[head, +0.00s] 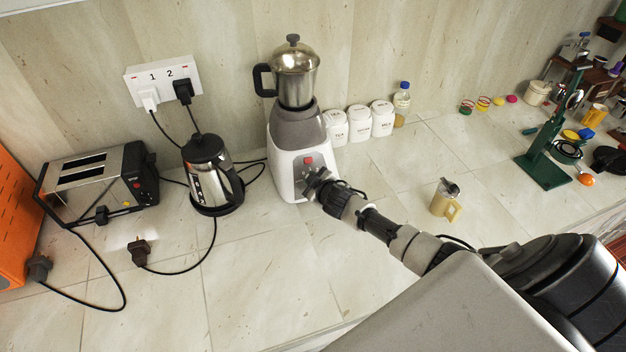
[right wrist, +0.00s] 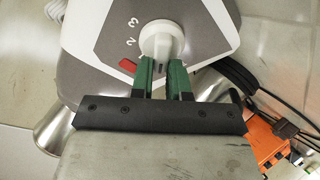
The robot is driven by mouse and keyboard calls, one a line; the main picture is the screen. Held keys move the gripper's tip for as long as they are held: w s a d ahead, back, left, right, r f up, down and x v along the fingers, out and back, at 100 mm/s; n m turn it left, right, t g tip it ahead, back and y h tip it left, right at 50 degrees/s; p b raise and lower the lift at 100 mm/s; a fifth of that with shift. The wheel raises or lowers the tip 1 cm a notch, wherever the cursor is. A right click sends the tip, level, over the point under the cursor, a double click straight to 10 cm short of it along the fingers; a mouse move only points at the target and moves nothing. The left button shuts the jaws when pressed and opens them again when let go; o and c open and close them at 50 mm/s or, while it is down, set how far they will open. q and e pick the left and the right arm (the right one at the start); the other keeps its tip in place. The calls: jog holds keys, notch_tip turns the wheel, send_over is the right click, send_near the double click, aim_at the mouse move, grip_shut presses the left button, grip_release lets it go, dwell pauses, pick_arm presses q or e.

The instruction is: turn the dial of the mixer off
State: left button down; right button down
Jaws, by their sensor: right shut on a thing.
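The mixer (head: 288,170) stands on the counter against the wall, a white and grey base with a steel jar (head: 297,75) on top. In the right wrist view its front panel shows a white round dial (right wrist: 160,38), the printed numbers 2 and 3, and a red mark (right wrist: 128,64). My right gripper (head: 314,181) is at the mixer's front and hides the dial in the head view. In the right wrist view its green fingers (right wrist: 164,62) are shut on the dial. My left gripper is not in view.
A black-and-steel kettle (head: 208,172) and a toaster (head: 97,180) stand left, with loose cords and a plug (head: 139,252) on the counter. White canisters (head: 359,121) stand right of the mixer. A yellow-handled cup (head: 441,203) is near my right arm.

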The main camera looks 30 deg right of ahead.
jog(key=c, duration=1.1)
grip_release()
jog(key=shift+s, duration=0.1)
jog(key=b+v, duration=0.1)
jog(key=v, duration=0.9)
jog(key=shift+s+r, duration=0.2)
jog(key=shift+s, duration=0.05)
jog(key=shift+a+f, duration=0.1)
